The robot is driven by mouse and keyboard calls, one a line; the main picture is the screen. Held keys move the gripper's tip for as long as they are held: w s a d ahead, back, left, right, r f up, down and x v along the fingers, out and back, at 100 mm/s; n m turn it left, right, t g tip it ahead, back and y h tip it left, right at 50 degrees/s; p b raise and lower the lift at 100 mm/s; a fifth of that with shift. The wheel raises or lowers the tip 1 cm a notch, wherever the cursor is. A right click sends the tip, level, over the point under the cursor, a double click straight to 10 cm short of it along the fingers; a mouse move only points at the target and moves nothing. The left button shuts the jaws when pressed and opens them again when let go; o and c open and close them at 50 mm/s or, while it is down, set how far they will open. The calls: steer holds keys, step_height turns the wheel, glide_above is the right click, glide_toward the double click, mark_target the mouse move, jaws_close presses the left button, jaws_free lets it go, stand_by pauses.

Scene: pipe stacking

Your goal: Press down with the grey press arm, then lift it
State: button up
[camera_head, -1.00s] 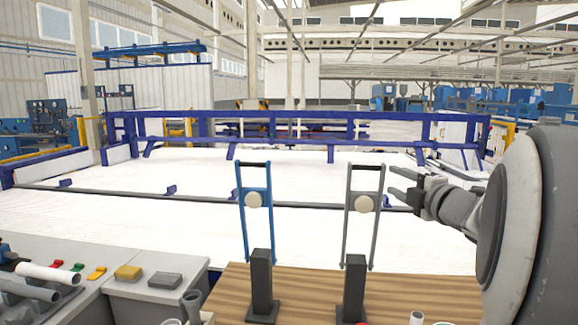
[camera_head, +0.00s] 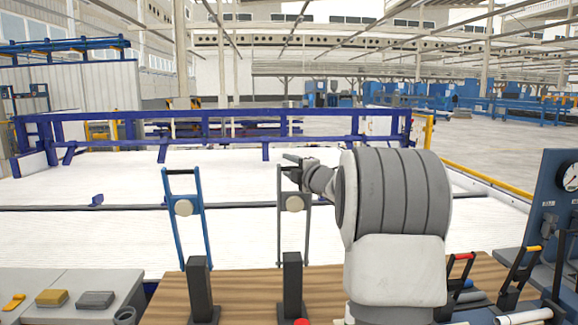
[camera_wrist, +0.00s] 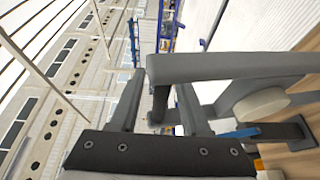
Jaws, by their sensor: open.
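The grey press arm (camera_head: 308,230) stands upright on a black post (camera_head: 292,285), with a pale round disc (camera_head: 295,203) between its two bars. My gripper (camera_head: 290,164) is open at the top end of this arm and overlaps its handle in the head view. In the wrist view, the grey bar (camera_wrist: 235,67) runs in from the right, and its handle end lies between or just beyond my spread fingers. I cannot tell whether they touch it. My forearm does not hide the grey arm's lower part.
A similar blue press arm (camera_head: 172,225) stands upright to the left on its own black post (camera_head: 200,290). Both are on a wooden bench (camera_head: 250,285). A blue gauge panel (camera_head: 560,210) and levers with red (camera_head: 461,256) and yellow grips are at the right.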

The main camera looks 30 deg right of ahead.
steer(key=shift+w, duration=0.1)
jaws_close()
stand_by(1.4)
